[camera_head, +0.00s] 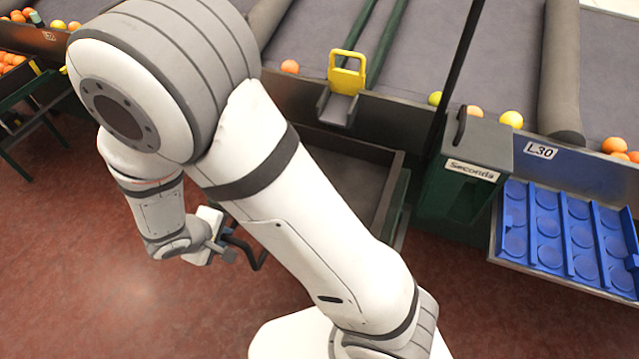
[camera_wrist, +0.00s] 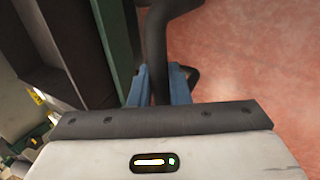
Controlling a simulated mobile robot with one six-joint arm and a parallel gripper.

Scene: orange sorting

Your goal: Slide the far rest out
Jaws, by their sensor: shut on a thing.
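My gripper (camera_head: 230,246) is low, left of the middle in the head view, partly behind my own arm. In the wrist view its two blue fingers (camera_wrist: 158,84) are shut on a dark curved bar handle (camera_wrist: 157,45), which also shows as a black loop (camera_head: 257,253) in the head view. A grey rest with a dark raised rim (camera_head: 352,148) juts out below the conveyor front, to the right of the gripper. My arm hides its near part and where the handle joins it. It looks empty where it shows.
A green bin marked Seconds (camera_head: 455,200) stands right of the rest. A blue tray (camera_head: 552,240) lies on another support at the right. A yellow gate handle (camera_head: 347,72) stands on the conveyor edge above. Red floor (camera_head: 90,270) is clear at the left.

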